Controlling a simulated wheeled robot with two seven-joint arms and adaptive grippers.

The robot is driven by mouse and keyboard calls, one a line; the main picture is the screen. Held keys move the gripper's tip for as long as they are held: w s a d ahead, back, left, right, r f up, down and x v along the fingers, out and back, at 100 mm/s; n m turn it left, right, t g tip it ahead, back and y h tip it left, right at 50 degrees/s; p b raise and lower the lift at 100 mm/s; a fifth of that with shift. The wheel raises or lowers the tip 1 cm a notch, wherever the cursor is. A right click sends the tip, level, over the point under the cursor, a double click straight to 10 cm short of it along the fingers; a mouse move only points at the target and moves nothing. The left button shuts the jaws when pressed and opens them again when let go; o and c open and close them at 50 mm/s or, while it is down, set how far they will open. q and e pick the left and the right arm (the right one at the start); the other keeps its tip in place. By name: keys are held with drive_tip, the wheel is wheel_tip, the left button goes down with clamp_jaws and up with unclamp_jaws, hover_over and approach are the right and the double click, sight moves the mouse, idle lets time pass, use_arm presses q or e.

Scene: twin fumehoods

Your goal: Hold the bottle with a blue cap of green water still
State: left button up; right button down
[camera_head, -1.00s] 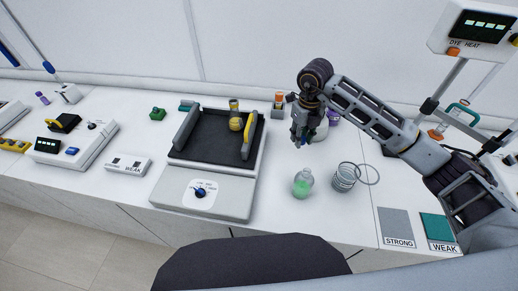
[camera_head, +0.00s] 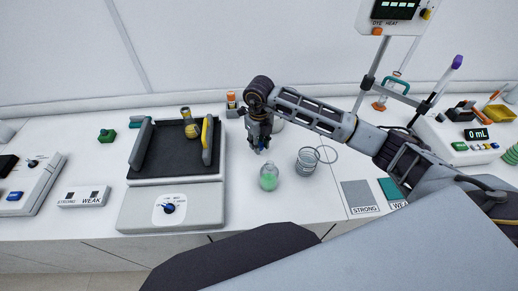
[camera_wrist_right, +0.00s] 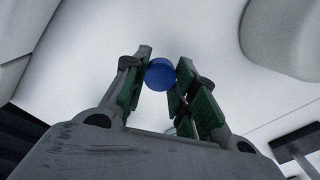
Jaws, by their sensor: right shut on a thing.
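A small clear bottle of green water (camera_head: 269,178) stands upright on the white bench; no blue cap shows on its top. My right gripper (camera_head: 260,150) points down above the bench, just behind the bottle and apart from it in the head view. A blue bit shows at its fingertips. In the wrist view my right gripper (camera_wrist_right: 168,80) is shut on a round blue cap (camera_wrist_right: 160,74) between its green-padded fingertips. No bottle can be made out under the cap there. My left gripper is not in view.
A wire-ringed glass vessel (camera_head: 306,161) stands right of the bottle. Left is a shaker with a dark tray (camera_head: 165,155) holding a yellow-banded flask (camera_head: 192,130). Grey STRONG (camera_head: 360,194) and teal WEAK (camera_head: 392,188) pads lie at the right. The bench in front of the bottle is clear.

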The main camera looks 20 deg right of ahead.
drive_tip(key=shift+f, duration=0.1)
drive_tip(key=shift+f+p, duration=0.35)
drive_tip(key=shift+f, duration=1.45)
drive_tip(key=shift+f, duration=0.1)
drive_tip(key=c, duration=1.1)
unclamp_jaws()
drive_tip(key=shift+c, duration=0.2)
drive_tip(key=shift+r+b, duration=1.2)
drive_tip(key=shift+r, duration=4.95)
